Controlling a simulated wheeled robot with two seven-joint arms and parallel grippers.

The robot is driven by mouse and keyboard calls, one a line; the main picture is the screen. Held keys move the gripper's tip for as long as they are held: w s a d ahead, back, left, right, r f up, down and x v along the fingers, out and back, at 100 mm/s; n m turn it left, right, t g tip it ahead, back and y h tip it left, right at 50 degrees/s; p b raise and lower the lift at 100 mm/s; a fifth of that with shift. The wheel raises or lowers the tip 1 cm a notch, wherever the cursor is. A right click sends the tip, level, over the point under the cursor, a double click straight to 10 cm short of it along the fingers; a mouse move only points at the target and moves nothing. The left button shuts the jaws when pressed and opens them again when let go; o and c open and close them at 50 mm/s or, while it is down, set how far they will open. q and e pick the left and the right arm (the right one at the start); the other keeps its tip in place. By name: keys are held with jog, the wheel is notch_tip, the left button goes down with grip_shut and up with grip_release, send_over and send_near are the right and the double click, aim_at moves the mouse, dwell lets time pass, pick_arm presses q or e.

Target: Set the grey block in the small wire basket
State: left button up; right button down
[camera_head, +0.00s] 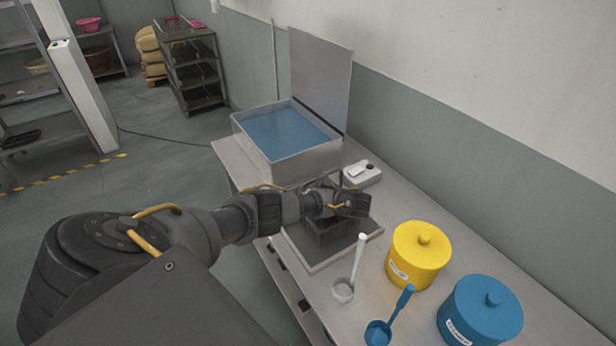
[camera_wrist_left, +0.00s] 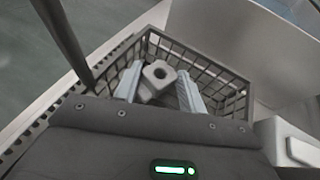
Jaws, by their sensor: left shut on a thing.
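My left gripper (camera_wrist_left: 160,84) is shut on the grey block (camera_wrist_left: 158,76), a light grey piece with a round hole in its top. In the left wrist view the block and fingertips are within the outline of the small wire basket (camera_wrist_left: 216,73), a dark mesh basket. I cannot tell whether the block touches the basket floor. The block is hidden there. My right gripper is not in view.
The tank (camera_head: 315,158) with blue liquid and a raised lid stands behind. A white device (camera_head: 362,174) is beside it. A yellow canister (camera_head: 417,260), a blue canister (camera_head: 480,315), a white ladle (camera_head: 344,289) and a blue ladle (camera_head: 378,333) are on the bench to the right.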

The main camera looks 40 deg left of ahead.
pick_arm(q)
jog(key=shift+f, duration=0.15)
jog(key=o, duration=0.7)
jog(key=shift+r, duration=0.2)
jog(key=v, duration=0.3)
jog(key=shift+a+r, duration=0.1)
jog(key=shift+r, duration=0.2)
jog(key=p+v, duration=0.1)
jog(key=v, duration=0.1)
jog(key=p+v, duration=0.2)
jog(key=v, duration=0.1)
jog(key=p+v, duration=0.2)
jog(key=v, duration=0.1)
jog(key=shift+r, duration=0.35)
jog(key=shift+w+d+p, duration=0.1)
jog(key=shift+d+p, duration=0.3)
jog(key=shift+d, duration=0.15)
